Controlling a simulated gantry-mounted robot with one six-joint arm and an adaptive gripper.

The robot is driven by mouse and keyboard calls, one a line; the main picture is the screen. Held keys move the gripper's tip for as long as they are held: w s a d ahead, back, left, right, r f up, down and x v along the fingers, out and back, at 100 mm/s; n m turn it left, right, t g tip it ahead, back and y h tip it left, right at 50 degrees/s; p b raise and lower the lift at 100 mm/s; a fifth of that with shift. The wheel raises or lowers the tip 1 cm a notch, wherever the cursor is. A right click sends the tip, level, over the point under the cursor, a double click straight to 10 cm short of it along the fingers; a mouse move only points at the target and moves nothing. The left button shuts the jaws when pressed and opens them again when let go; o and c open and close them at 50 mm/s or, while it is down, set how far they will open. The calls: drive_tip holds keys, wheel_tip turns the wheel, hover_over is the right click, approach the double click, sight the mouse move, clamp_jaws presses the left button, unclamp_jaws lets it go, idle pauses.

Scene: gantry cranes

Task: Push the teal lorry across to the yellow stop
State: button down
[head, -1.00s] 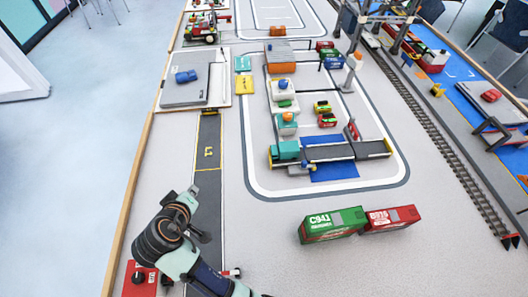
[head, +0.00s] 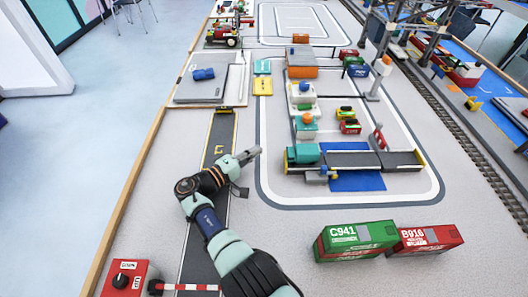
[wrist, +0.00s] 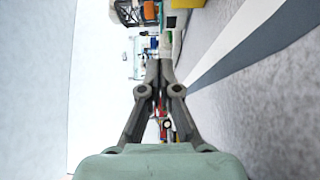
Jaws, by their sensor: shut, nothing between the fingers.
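The teal lorry (head: 303,154) stands at the left end of a dark raised deck (head: 351,160) that crosses a blue patch. The yellow stop (head: 420,157) is at the deck's right end, with dark deck between it and the lorry. My gripper (head: 254,153) is left of the lorry, about level with it in the picture, and points right. A gap shows between the fingertips and the lorry. In the wrist view, the fingers (wrist: 160,68) are together and empty. I cannot pick out the lorry there.
A red and white barrier (head: 379,137) rises behind the deck. Green (head: 356,239) and red (head: 426,239) containers lie nearer. A red control box (head: 124,279) is at the lower left.

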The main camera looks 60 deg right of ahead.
sight(302, 154)
drive_tip(key=b+x, duration=0.1)
drive_tip(key=x, duration=0.7)
drive_tip(key=shift+s+d, duration=0.2)
drive_tip(key=shift+d, duration=0.1)
drive_tip(key=shift+s+a+p, duration=0.95)
drive_tip(key=shift+s+a, duration=0.15)
drive_tip(key=shift+s, duration=0.05)
drive_tip(key=shift+s+a, duration=0.1)
drive_tip(key=shift+s, duration=0.2)
drive_tip(key=shift+s+a+r+p, duration=0.2)
drive_tip(key=shift+s+a+p, duration=0.25)
drive_tip(key=shift+p, duration=0.65)
drive_tip(key=shift+s+a+f, duration=0.1)
drive_tip(key=shift+s+a, duration=0.1)
drive_tip(key=shift+s, duration=0.15)
drive_tip(key=shift+f, duration=0.15)
